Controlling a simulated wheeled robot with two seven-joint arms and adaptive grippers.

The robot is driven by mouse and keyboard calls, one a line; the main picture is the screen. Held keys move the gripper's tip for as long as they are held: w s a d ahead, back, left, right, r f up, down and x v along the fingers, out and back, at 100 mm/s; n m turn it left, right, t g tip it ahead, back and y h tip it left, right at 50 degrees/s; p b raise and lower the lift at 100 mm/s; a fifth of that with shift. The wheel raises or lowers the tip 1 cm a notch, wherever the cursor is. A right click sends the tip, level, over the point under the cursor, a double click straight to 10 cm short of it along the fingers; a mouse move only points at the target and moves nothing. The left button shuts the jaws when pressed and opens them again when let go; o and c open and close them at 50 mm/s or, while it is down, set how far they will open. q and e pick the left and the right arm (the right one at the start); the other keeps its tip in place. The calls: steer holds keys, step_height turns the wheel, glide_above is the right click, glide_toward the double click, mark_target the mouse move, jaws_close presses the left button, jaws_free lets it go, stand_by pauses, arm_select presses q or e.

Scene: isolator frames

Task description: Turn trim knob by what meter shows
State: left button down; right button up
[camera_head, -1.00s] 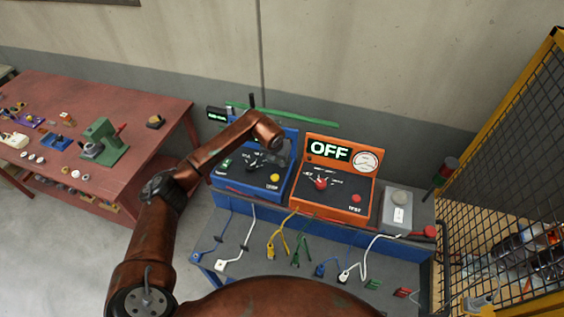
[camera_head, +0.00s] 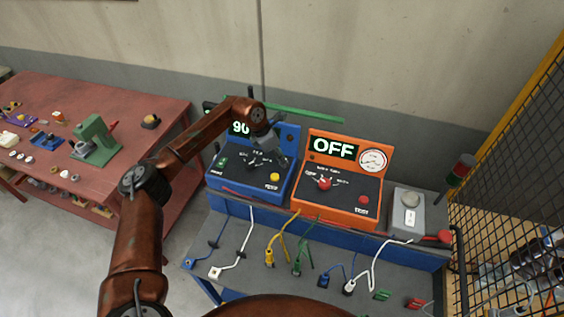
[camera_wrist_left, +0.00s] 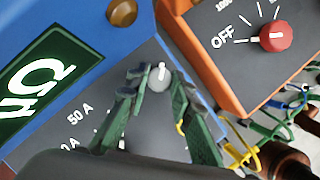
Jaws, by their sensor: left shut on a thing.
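In the left wrist view a grey knob with a white pointer (camera_wrist_left: 159,78) sits on the dark panel near a "50 A" mark. My left gripper (camera_head: 270,152) is over the blue box's panel. Its green-grey fingers (camera_wrist_left: 155,95) are shut on the knob, one on each side. The orange box (camera_head: 345,215) beside it has a display reading "OFF" (camera_head: 333,148), a round meter (camera_head: 373,161) and a red knob (camera_head: 324,183). My right gripper is out of view.
A grey box (camera_head: 405,207) stands right of the orange one. Several plugs and leads hang in front, including a yellow plug (camera_head: 269,257). A mesh fence (camera_head: 500,180) closes the right side. A red table (camera_head: 60,125) with small parts stands at left.

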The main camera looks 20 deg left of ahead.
arm_select(q)
steer(key=shift+a+f+m+g+b, duration=0.1)
steer(key=shift+m+g+b, duration=0.25)
steer(key=shift+m, duration=0.35)
steer(key=c, duration=1.7)
jaws_free()
steer(key=v, duration=1.2)
